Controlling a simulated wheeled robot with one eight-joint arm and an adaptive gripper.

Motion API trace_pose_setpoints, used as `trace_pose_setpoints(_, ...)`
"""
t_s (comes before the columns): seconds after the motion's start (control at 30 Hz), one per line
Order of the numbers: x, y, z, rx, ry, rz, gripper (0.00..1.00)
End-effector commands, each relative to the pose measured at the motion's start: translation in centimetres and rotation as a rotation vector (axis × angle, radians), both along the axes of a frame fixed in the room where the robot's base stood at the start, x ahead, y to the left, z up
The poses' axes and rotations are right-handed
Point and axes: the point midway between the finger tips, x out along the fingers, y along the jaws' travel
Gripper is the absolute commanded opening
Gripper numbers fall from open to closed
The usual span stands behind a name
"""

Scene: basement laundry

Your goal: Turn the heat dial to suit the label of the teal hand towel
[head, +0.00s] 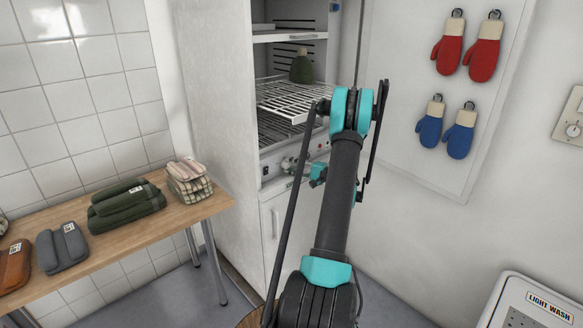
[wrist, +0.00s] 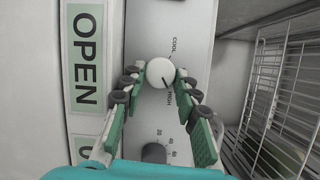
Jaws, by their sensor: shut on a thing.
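The heat dial (wrist: 160,72) is a round white knob on a pale panel, between the printed words COOL and HIGH. Its dark pointer mark is on the lower right of its face, towards HIGH. My gripper (wrist: 159,77) is shut on the dial, with one finger pad on each side. In the head view my gripper (head: 290,164) is at the cabinet's control panel (head: 267,170), and the dial is hidden there. I cannot pick out a teal hand towel in either view; the towels' labels are too small to read.
A dark knob (wrist: 154,152) with a 20-40-60 scale sits below the dial. An OPEN sign (wrist: 85,50) is left, a wire rack (wrist: 280,100) right. Folded green (head: 125,205), grey (head: 62,247) and orange (head: 14,267) cloths and a checked bundle (head: 188,180) lie on the wooden table (head: 150,235).

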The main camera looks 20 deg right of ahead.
Motion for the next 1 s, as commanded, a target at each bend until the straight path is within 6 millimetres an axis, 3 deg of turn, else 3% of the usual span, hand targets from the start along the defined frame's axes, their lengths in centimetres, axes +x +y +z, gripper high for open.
trace_pose_setpoints(0.57,-0.01,-0.13,-0.11,0.032,0.014,-0.003,0.02)
trace_pose_setpoints(0.6,-0.01,-0.13,-0.11,0.032,0.014,-0.003,0.33)
trace_pose_setpoints(0.7,-0.01,-0.1,-0.1,0.032,0.014,-0.002,0.46)
trace_pose_setpoints(0.77,-0.01,-0.08,-0.11,0.031,0.013,-0.002,0.52)
trace_pose_setpoints(1.0,-0.03,0.0,-0.16,0.026,0.013,0.0,0.52)
